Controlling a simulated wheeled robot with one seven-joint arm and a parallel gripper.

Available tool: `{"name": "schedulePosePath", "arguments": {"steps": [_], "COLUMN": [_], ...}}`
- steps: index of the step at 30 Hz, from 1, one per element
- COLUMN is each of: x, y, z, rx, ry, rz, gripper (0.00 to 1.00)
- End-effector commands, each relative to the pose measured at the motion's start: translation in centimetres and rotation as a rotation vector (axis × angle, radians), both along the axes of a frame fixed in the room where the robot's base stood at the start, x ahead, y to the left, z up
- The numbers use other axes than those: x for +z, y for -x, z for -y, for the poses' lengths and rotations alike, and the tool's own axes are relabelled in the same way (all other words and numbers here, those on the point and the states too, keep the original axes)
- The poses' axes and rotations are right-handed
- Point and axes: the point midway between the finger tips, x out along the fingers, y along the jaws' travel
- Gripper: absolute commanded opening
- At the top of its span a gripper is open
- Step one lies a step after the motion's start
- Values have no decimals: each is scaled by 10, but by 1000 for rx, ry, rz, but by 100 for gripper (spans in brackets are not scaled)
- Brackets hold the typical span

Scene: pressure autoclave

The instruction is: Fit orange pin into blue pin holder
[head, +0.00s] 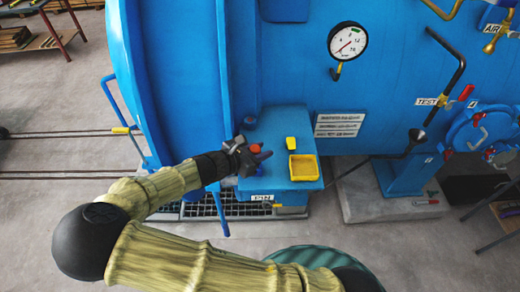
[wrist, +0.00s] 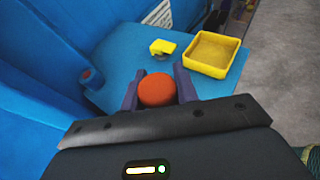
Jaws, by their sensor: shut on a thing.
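My gripper (head: 262,154) is over the blue side table, with its dark fingers shut on the orange pin (wrist: 157,89). The pin's round orange top shows between the two fingers in the wrist view, and a bit of it shows in the head view (head: 255,149). The pin's lower part is hidden.
A yellow open tray (head: 303,178) and a small yellow block (head: 291,144) sit on the blue table (head: 275,124). The large blue autoclave (head: 285,60) rises behind and left. A blue handle bar (head: 219,210) stands near my forearm. The table between the block and vessel is clear.

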Motion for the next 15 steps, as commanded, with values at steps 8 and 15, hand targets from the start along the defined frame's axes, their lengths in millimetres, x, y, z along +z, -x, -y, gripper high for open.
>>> {"name": "schedulePosePath", "arguments": {"steps": [8, 15], "x": [-6, -11], "y": [0, 0], "z": [0, 0], "rx": [0, 0], "ry": [1, 1], "rz": [-1, -1], "gripper": [5, 5]}}
